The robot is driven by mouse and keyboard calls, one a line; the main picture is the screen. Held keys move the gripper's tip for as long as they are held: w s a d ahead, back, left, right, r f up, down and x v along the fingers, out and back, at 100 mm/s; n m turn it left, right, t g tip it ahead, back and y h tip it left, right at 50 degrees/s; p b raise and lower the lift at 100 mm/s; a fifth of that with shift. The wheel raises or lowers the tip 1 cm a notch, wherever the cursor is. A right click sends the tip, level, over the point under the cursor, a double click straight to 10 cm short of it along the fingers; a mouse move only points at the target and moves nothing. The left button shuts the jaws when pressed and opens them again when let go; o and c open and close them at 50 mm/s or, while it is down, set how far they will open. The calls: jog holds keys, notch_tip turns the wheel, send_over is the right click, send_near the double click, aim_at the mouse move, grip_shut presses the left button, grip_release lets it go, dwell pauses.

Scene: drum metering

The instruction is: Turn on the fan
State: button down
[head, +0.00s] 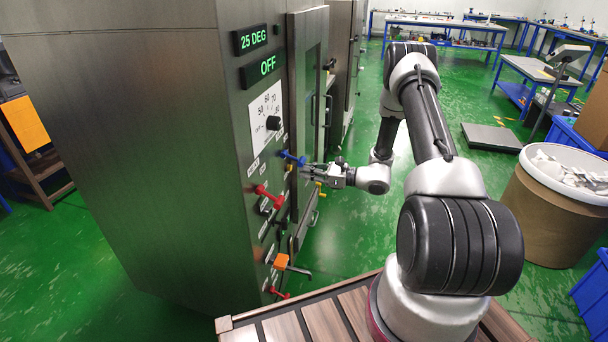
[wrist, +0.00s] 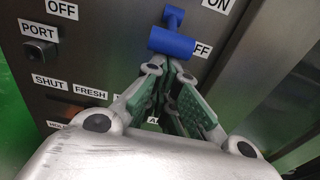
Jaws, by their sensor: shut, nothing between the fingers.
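A blue T-shaped handle (head: 292,158) sticks out from the steel cabinet's control panel; it also shows in the wrist view (wrist: 172,40), between an ON label (wrist: 217,4) and a partly covered label ending in "FF". My gripper (head: 308,169) is at the panel, just below and in front of the blue handle. In the wrist view its fingertips (wrist: 165,68) are closed together right under the handle's crossbar, with nothing between them. I cannot tell whether they touch it. No readable label names the fan.
Displays read "25 DEG" (head: 250,39) and "OFF" (head: 265,68), above a black dial (head: 273,123). The cabinet door (head: 306,100) is right of the panel. A drum (head: 552,212) stands far right.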

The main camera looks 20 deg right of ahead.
aim_at(301, 159)
jog(key=r+g+h, duration=0.1)
jog(key=r+h, duration=0.1)
jog(key=r+g+h, duration=0.2)
jog(key=s+d+r+g+h, duration=0.1)
jog(key=r+h, duration=0.1)
jog(key=shift+d, duration=0.1)
jog(key=shift+r, duration=0.65)
dwell(0.4)
